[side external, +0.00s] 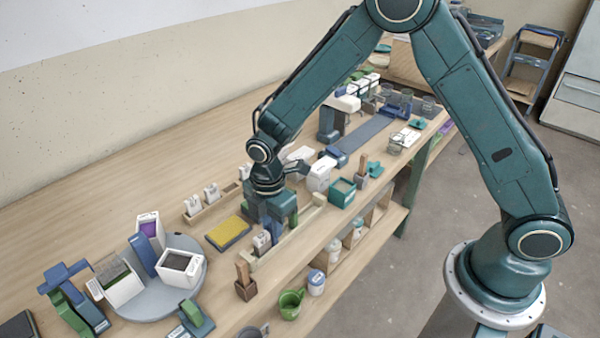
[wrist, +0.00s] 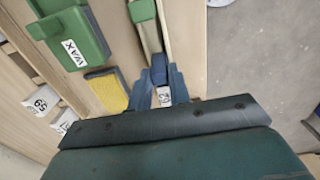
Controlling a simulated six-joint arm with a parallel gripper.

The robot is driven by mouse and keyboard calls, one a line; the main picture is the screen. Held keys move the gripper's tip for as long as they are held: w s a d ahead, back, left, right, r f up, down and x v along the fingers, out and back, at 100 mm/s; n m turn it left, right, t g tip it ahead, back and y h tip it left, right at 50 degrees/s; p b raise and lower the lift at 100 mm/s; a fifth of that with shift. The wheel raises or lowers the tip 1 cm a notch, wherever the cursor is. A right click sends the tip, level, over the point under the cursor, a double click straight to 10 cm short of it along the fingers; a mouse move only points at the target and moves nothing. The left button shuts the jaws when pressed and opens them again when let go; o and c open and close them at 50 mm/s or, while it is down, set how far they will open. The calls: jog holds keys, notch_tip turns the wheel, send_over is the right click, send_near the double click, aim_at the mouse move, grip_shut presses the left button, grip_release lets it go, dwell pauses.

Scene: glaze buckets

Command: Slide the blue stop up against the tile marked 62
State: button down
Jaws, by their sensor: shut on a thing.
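The blue stop (wrist: 159,72) sits in a narrow wooden rail (side external: 300,229), with my gripper (wrist: 163,88) shut on it, one finger on each side. A white tile (wrist: 165,97), whose mark looks like 62, stands in the same rail right by the stop on the near side in the wrist view. I cannot tell whether stop and tile touch. In the side view my gripper (side external: 272,222) is low over the rail and hides the stop. White tiles (side external: 262,241) stand in the rail's near end there.
A yellow-topped pad (side external: 228,232) and a second rack with white tiles (side external: 203,200) lie left of the rail. A green box marked WAX (wrist: 75,45) is close by in the wrist view. A round grey tray (side external: 150,303) holds buckets. A brown block (side external: 245,281) stands near the table edge.

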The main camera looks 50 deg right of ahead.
aim_at(264, 233)
jog(key=shift+a, duration=1.3)
jog(key=c, duration=1.4)
grip_release()
jog(key=shift+r, duration=0.1)
jog(key=shift+r, duration=3.45)
jog(key=shift+d, duration=0.1)
